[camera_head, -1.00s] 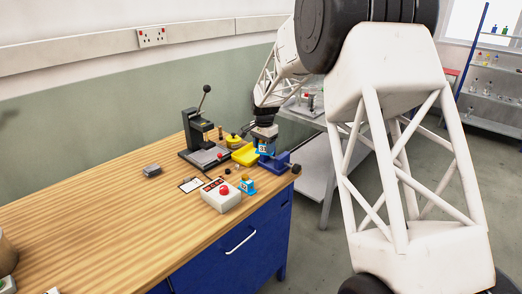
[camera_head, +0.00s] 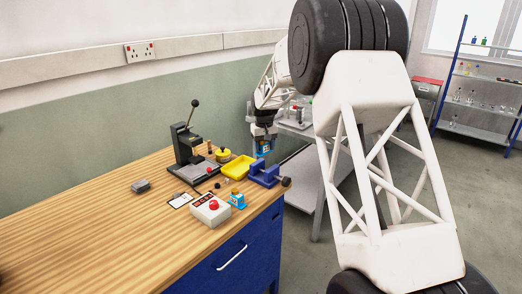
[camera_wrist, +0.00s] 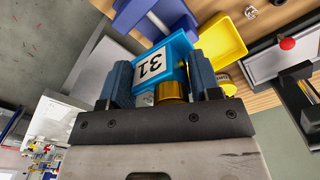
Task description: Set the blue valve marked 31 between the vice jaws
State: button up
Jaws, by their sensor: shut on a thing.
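My gripper (camera_head: 263,134) is shut on the blue valve marked 31 (camera_wrist: 150,66), which has a white label and a brass-coloured fitting between the fingers. In the head view the held valve (camera_head: 263,147) hangs in the air above and behind the blue vice (camera_head: 264,174), apart from it. The vice stands at the bench's far right corner. Part of the vice also shows at the top of the wrist view (camera_wrist: 172,12). The gap between its jaws is hard to make out.
A yellow tray (camera_head: 238,167) lies left of the vice. A second blue part (camera_head: 237,201) and a control box with a red button (camera_head: 211,211) stand near the front edge. A lever press (camera_head: 187,150) stands behind. The bench's left part (camera_head: 90,225) is clear.

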jog(key=shift+w+d+r+n, duration=0.15)
jog(key=shift+w+d+n, duration=0.15)
jog(key=shift+n, duration=0.2)
jog(key=shift+f, duration=0.25)
jog(key=shift+f, duration=2.25)
jog(key=shift+f, duration=1.35)
dwell(1.4)
jog(key=o, duration=1)
jog(key=shift+r, duration=3.5)
